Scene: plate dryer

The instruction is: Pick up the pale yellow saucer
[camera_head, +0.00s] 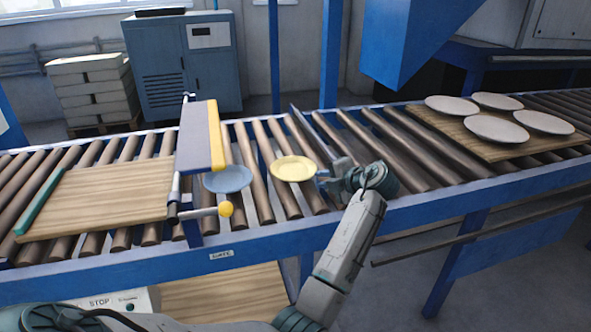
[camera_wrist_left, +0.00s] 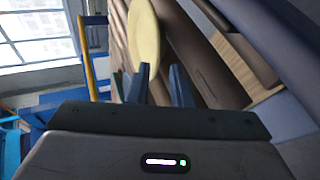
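The pale yellow saucer (camera_head: 294,168) is on the conveyor rollers near the middle of the head view. It also shows in the left wrist view (camera_wrist_left: 145,35), seen as a narrow oval just beyond the fingers. My left gripper (camera_head: 325,178) is close to the saucer's right edge. In the left wrist view its two blue fingers (camera_wrist_left: 161,85) stand apart with a gap between them, and the saucer's near edge is by the left finger. I cannot tell whether they touch. My right gripper is not in view.
A blue-grey plate (camera_head: 228,179) lies left of the saucer, beside a grey and yellow barrier (camera_head: 203,137). A knob (camera_head: 225,209) is in front. A wooden board (camera_head: 100,200) lies left; another board (camera_head: 450,138) at right carries several pale plates (camera_head: 497,129). Rollers between are bare.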

